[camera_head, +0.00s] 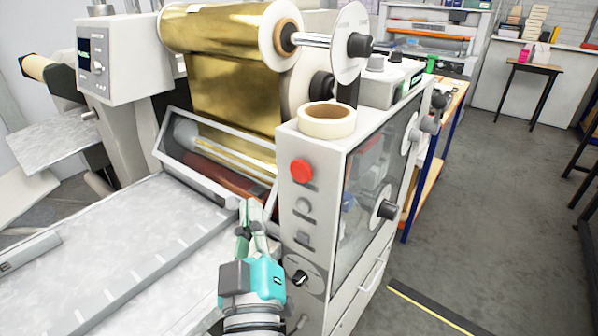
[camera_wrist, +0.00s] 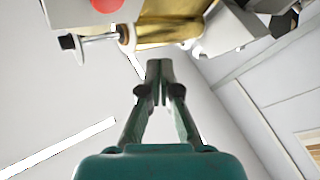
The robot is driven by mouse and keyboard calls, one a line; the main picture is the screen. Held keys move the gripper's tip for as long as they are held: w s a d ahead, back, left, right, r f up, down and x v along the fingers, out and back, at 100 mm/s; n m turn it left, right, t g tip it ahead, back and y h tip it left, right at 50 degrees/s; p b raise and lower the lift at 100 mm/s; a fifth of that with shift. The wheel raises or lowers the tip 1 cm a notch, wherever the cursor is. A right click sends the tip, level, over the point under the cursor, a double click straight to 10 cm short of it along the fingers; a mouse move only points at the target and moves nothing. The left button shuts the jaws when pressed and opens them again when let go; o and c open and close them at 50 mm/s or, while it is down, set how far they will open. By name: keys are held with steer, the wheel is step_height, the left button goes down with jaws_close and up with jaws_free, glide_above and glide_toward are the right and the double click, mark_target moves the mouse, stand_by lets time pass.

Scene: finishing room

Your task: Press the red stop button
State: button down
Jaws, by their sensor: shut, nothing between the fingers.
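The red stop button (camera_head: 301,170) is a round knob high on the narrow pale front panel of the laminating machine (camera_head: 313,215). It also shows, cut off by the top edge, in the wrist view (camera_wrist: 104,4). My gripper (camera_head: 249,208) is shut and empty, with its fingertips pointing up in the head view. It is to the left of and below the button, apart from it. In the wrist view the closed fingertips (camera_wrist: 159,68) are lower and to the right of the button.
A roll of gold foil (camera_head: 225,28) hangs on the machine above a guarded roller. A tape roll (camera_head: 327,120) lies on top of the panel housing. The flat feed bed (camera_head: 120,250) extends left of my gripper.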

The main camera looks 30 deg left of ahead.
steer(key=shift+a+r, duration=0.15)
stand_by(0.3)
glide_toward(291, 165)
steer(key=shift+s+a+x, duration=0.1)
steer(key=shift+x, duration=0.8)
steer(key=shift+s+a+x, duration=0.15)
steer(key=shift+x, duration=0.7)
steer(key=shift+s+a+x, duration=0.1)
steer(key=shift+x, duration=0.8)
steer(key=shift+w+r, duration=0.1)
steer(key=shift+w, duration=0.3)
steer(key=shift+w, duration=0.45)
steer(key=shift+s, duration=0.85)
